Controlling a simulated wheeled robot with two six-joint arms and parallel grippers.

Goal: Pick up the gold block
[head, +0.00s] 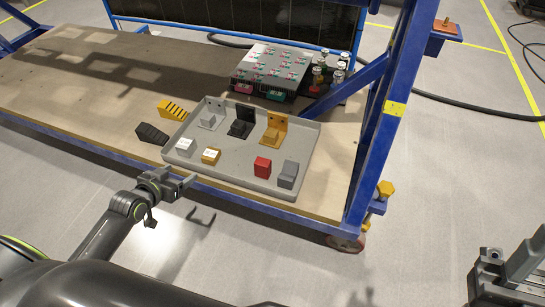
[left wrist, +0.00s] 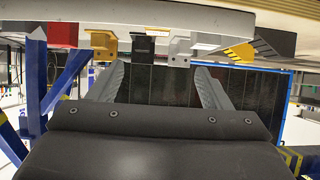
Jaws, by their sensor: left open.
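The gold block (head: 211,156) sits on the grey tray (head: 235,179), near its front edge, between a silver block (head: 185,147) and a red block (head: 262,167). My left gripper (head: 183,184) is in front of the tray's near left edge, apart from the gold block and empty. In the left wrist view, which appears upside down, its two fingers (left wrist: 163,82) are spread wide.
The tray also holds a grey block (head: 288,174) and silver (head: 210,114), black (head: 241,124) and gold (head: 273,131) brackets. A yellow striped block (head: 172,109) and a black one (head: 150,133) lie left of it. A blue post (head: 383,115) rises at the right.

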